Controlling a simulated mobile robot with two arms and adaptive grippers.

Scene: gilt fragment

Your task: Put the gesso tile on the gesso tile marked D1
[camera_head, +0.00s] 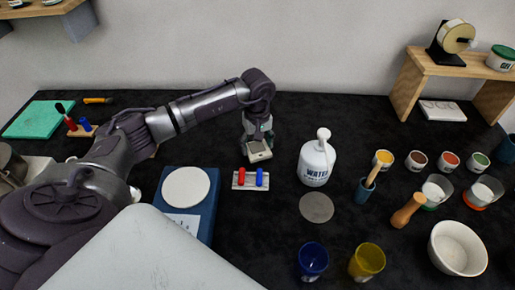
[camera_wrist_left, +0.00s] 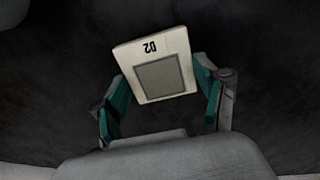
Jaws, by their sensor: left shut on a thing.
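My left gripper (camera_head: 257,143) is shut on a cream gesso tile (camera_head: 258,153) with a grey square recess. It holds the tile above the black table, behind the small rack with the red and blue pieces. In the left wrist view the tile (camera_wrist_left: 155,50) sits tilted between the two green-padded fingers, and its mark reads D2 upside down. I cannot make out a tile marked D1 in either view. My right gripper is not in view.
The rack (camera_head: 250,186) stands just in front of the held tile. A white water bottle (camera_head: 317,163) is to its right, and a blue scale (camera_head: 207,218) with a round white plate is at front left. Cups and a bowl (camera_head: 458,248) crowd the right. Table behind the bottle is clear.

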